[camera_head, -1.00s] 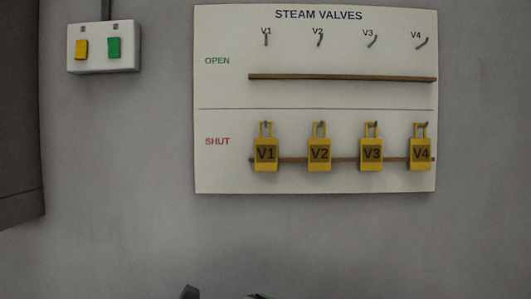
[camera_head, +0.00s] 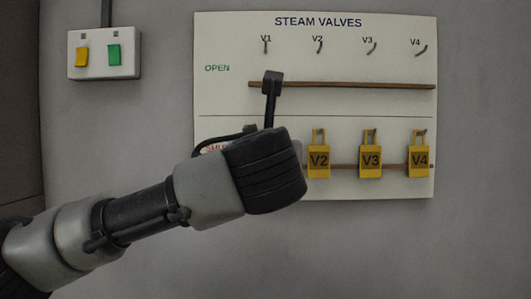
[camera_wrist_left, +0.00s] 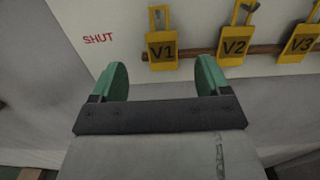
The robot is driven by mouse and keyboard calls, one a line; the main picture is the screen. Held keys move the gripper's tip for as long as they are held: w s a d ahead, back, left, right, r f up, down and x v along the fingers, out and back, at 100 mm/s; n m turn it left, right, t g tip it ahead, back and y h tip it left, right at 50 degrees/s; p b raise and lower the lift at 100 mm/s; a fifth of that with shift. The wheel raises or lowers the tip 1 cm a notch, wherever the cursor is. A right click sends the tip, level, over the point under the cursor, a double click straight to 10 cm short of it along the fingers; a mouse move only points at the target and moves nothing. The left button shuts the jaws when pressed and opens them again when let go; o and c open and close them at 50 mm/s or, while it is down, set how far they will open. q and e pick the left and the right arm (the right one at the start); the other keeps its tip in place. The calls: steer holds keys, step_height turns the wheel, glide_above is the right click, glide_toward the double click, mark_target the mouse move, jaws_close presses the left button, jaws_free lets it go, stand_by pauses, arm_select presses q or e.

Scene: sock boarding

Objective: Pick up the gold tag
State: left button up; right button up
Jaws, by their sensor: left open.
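Gold tags hang in the SHUT row of the steam valves board (camera_head: 225,95): V2 (camera_head: 319,161), V3 (camera_head: 371,161) and V4 (camera_head: 419,160). My left arm and wrist hide V1 in the head view. In the left wrist view the V1 tag (camera_wrist_left: 163,51) hangs upright beyond my left gripper (camera_wrist_left: 162,76). V2 also shows there (camera_wrist_left: 235,46), with V3 (camera_wrist_left: 298,43) cut by the right edge. The left gripper is open and empty, its green fingers spread apart just below V1, not around it. My right gripper is out of view.
A brown ledge (camera_head: 365,86) runs across the OPEN row, under empty hooks V1 to V4. A thinner brown rail (camera_wrist_left: 203,50) runs behind the tags. A white switch box (camera_head: 104,53) with yellow and green switches is on the wall at upper left.

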arm_select(q)
steer(key=w+p, duration=0.4)
steer(key=w, duration=0.3)
steer(key=shift+w+r, duration=0.15)
steer(key=shift+w, duration=0.05)
steer(key=shift+s, duration=0.1)
steer(key=c, duration=1)
